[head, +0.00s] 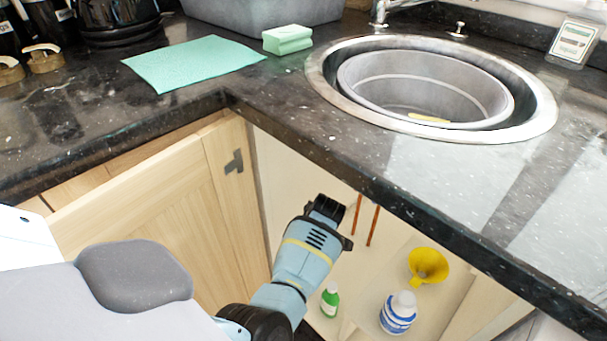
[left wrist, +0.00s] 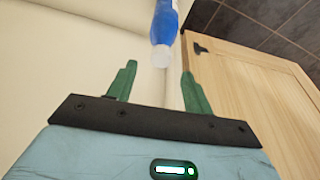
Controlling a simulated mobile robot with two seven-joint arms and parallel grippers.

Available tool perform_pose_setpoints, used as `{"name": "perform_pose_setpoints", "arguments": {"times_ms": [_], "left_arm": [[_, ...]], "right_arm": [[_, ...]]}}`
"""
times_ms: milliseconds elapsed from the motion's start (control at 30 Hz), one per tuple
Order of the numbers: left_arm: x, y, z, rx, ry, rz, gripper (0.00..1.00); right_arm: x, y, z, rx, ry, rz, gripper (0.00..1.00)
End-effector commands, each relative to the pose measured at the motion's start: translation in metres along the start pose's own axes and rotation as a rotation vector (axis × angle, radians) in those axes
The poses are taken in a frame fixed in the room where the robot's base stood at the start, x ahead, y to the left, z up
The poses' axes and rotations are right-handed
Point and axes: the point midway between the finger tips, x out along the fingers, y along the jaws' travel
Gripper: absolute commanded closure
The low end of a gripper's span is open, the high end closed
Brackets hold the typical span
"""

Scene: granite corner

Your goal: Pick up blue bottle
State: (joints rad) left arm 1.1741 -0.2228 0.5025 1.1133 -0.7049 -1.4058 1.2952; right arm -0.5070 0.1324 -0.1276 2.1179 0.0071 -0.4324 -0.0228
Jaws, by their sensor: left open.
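The blue bottle (head: 398,313) is blue and white with a white cap. It stands upright on the floor of the open cabinet under the sink, at the lower right of the head view. It also shows in the left wrist view (left wrist: 164,22), cap towards me, its far end cut off by the top edge. My left gripper (left wrist: 158,70) has its two green fingers apart with nothing held. The bottle's cap lies just beyond the gap between the fingertips, apart from them. In the head view my left arm reaches down before the cabinet, its fingers hidden. My right gripper is not in view.
The granite counter edge (head: 400,202) overhangs the cabinet. A wooden door (head: 150,205) stands open at left and shows in the wrist view (left wrist: 245,85). A green bottle (head: 330,301) and a yellow funnel (head: 428,266) are near the blue bottle. Copper pipes (head: 373,226) hang behind.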

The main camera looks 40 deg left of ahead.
Motion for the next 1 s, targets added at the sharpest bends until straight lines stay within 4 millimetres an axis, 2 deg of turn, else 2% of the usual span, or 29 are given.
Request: {"name": "perform_pose_setpoints", "arguments": {"times_ms": [233,467,567,833,1000], "left_arm": [[0.024,-0.001,0.001,0.002,0.001,-0.003,0.49],[0.028,0.000,0.001,0.001,0.001,0.001,0.49],[0.036,-0.001,0.002,0.002,0.001,-0.001,0.49],[0.074,-0.001,0.006,0.002,0.001,-0.003,0.49],[0.079,0.000,0.006,0.001,0.001,0.001,0.49]], "right_arm": [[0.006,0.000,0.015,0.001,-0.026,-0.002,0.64],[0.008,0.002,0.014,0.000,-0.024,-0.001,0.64],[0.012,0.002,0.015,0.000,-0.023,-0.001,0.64],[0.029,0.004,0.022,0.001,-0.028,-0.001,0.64],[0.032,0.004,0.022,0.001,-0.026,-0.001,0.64]]}}
